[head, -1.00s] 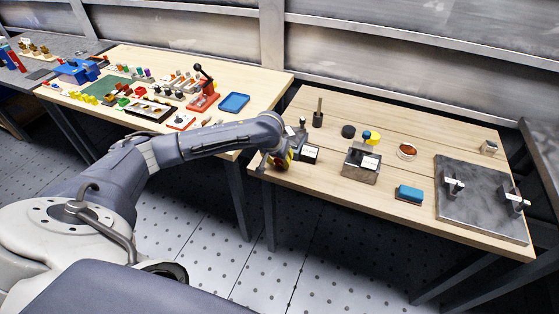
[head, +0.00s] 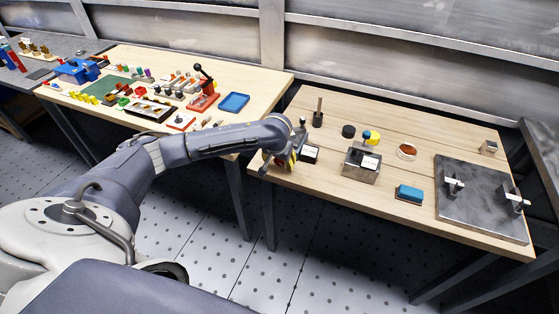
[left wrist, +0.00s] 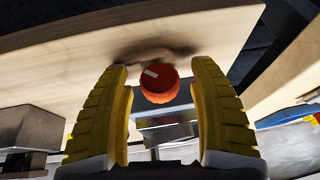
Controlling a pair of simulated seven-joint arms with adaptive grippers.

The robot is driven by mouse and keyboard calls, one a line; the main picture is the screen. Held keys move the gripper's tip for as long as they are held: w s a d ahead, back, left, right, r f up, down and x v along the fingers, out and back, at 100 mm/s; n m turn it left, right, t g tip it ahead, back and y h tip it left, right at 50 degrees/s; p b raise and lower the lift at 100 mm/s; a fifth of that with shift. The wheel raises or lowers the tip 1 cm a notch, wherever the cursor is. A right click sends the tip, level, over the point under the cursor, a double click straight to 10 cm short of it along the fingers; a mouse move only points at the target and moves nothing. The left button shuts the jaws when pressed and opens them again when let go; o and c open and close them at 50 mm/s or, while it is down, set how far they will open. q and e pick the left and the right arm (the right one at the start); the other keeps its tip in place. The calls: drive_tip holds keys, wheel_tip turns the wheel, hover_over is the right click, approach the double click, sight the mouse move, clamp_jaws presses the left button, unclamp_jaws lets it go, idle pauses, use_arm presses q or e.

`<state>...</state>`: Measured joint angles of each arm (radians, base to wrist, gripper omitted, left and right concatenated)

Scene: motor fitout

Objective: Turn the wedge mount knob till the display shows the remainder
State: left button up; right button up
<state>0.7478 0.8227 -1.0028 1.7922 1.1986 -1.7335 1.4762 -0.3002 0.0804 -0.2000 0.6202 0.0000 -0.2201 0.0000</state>
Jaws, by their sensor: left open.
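In the left wrist view a round orange-red knob (left wrist: 160,86) with a white mark on its face sits between the yellow fingers of my left gripper (left wrist: 160,66). The gripper is open, with a visible gap on both sides of the knob. A grey metallic body (left wrist: 170,118) shows behind and below the knob. In the head view my left gripper (head: 285,160) is low at the left end of the right-hand table, beside a small dark box with a white display face (head: 309,153). Its reading is too small to tell. The knob is hidden there by the gripper. My right gripper is out of view.
On the same table (head: 440,231) stand a metal block (head: 359,173) with a white label, a dark upright post (head: 318,118), a blue block (head: 409,194) and a dark plate (head: 470,213) with clamps. Another table (head: 135,59) at left holds many small parts.

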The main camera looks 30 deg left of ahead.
use_arm(q)
drive_tip(key=v, duration=1.2)
